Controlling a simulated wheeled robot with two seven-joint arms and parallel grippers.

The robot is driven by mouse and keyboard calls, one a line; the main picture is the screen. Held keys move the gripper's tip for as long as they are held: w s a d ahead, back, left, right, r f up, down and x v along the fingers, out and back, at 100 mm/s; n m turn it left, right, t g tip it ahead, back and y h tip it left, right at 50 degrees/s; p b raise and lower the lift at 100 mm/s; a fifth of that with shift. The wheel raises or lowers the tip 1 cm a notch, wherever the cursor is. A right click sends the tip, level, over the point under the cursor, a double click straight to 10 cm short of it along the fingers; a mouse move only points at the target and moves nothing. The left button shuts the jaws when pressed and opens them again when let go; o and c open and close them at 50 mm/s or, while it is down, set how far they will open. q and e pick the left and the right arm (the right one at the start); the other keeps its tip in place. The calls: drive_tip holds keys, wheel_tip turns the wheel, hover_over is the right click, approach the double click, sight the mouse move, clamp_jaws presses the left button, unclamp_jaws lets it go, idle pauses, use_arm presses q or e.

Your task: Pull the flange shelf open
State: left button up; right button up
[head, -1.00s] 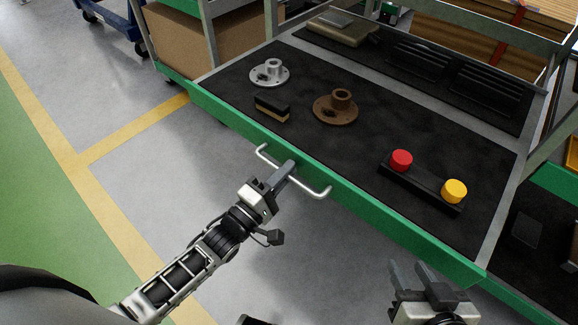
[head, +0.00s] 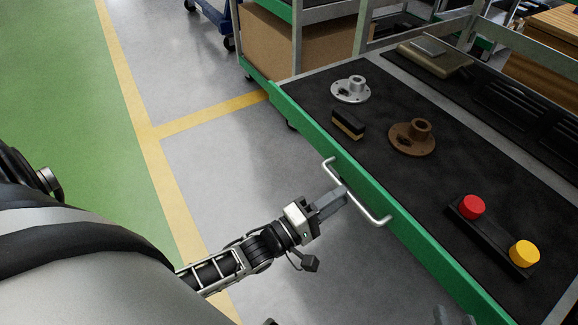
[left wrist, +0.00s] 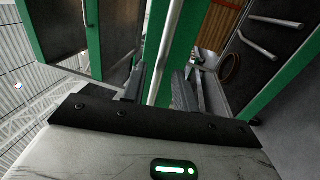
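The flange shelf has a green front (head: 305,130) and a black top bearing a silver flange (head: 351,89) and a brown flange (head: 412,138). Its silver bar handle (head: 377,220) sticks out from the front. My left gripper (head: 343,196) is at the handle's middle. In the left wrist view the handle bar (left wrist: 163,60) runs between the spread fingers of my left gripper (left wrist: 160,85), with gaps showing beside it. My right gripper (head: 452,314) shows only as a dark part at the bottom edge; its finger state is unclear.
A black-and-tan block (head: 348,124) and a black bar with a red button (head: 472,207) and a yellow button (head: 524,253) lie on the shelf. A cardboard box (head: 268,42) sits in the neighbouring bay. The floor before the shelf is clear.

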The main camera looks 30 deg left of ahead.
use_arm(q)
drive_tip(key=v, duration=1.2)
drive_tip(key=shift+s, duration=0.35)
use_arm(e)
drive_tip(key=shift+s+f, duration=0.15)
drive_tip(key=shift+f, duration=0.05)
use_arm(q)
drive_tip(key=shift+a, duration=0.1)
